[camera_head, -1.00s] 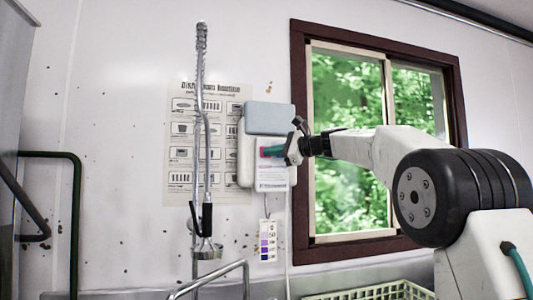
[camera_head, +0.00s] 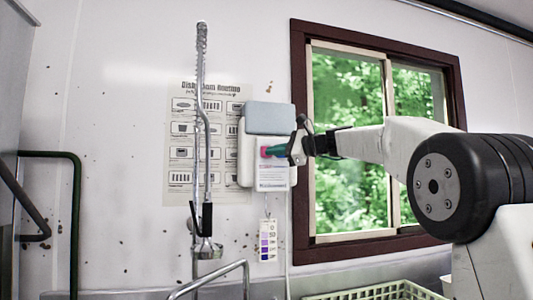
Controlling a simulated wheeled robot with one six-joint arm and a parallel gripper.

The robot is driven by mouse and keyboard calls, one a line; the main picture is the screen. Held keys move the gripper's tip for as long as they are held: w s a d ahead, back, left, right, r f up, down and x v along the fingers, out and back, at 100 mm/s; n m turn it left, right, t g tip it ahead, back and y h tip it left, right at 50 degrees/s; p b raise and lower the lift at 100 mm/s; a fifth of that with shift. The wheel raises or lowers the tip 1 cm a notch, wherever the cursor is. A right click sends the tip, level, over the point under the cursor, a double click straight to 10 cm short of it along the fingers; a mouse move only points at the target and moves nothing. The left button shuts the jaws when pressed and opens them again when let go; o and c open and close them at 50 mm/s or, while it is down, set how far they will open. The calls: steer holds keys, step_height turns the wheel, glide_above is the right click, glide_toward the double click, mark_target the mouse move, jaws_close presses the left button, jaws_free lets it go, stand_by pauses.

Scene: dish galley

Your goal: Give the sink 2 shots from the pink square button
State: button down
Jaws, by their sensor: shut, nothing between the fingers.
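A white dispenser box (camera_head: 246,160) with a grey-blue top (camera_head: 270,118) is fixed to the wall left of the window. A pink square button (camera_head: 265,152) shows on its front, partly hidden by my fingertips.
A spray hose (camera_head: 203,110) hangs left of the box, before a wall poster (camera_head: 180,150). A bent metal tap (camera_head: 215,277) rises below. A colour chart (camera_head: 267,240) hangs under the box. A pale rack (camera_head: 375,292) stands at the lower right, under the window (camera_head: 350,140).

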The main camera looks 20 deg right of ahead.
steer(key=s, duration=0.4)
steer(key=shift+s, duration=0.35)
stand_by(0.6)
